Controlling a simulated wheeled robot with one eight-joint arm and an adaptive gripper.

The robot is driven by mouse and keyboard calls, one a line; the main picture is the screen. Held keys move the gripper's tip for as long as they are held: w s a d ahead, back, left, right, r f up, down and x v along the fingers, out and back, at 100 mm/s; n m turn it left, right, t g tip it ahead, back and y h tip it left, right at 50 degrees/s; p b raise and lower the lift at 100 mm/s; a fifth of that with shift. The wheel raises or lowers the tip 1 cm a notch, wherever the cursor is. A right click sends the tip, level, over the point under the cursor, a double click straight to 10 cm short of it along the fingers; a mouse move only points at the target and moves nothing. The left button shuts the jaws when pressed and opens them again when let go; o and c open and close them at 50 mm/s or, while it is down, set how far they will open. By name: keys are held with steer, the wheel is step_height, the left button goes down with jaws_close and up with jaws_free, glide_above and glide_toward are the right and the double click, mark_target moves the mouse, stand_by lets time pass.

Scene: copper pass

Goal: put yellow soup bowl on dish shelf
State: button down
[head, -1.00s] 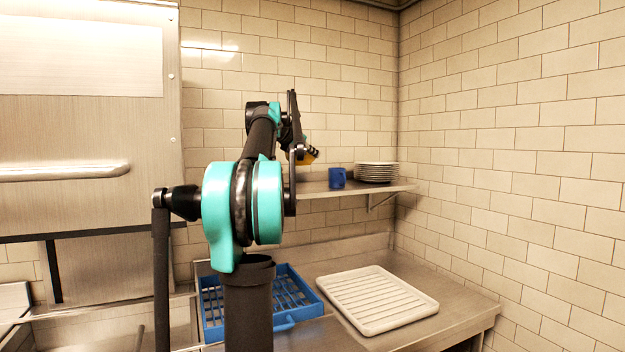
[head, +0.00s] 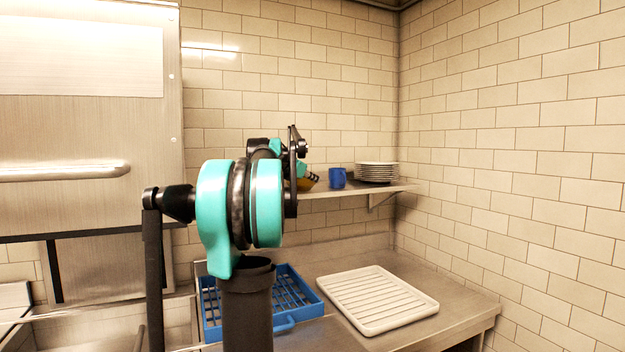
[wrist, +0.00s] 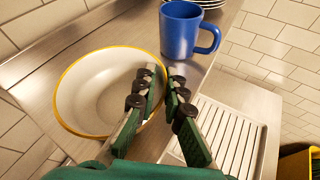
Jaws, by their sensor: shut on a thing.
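The yellow soup bowl (wrist: 85,95), white inside with a yellow rim, shows upright in the wrist view at the left, over the metal dish shelf (wrist: 135,22). My gripper (wrist: 160,78) is shut on the bowl's right wall, one finger inside and one outside. In the head view a small part of the bowl (head: 307,183) shows at the level of the dish shelf (head: 350,190), left of the blue mug. My arm hides the rest of it. I cannot tell whether its base touches the shelf.
A blue mug (head: 337,177) stands on the shelf close right of the bowl, also in the wrist view (wrist: 185,30). A plate stack (head: 377,172) is beyond it. Below are a white ribbed tray (head: 377,300) and a blue rack (head: 300,290).

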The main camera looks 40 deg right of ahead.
steer(key=c, duration=1.6)
jaws_free()
steer(key=v, duration=1.2)
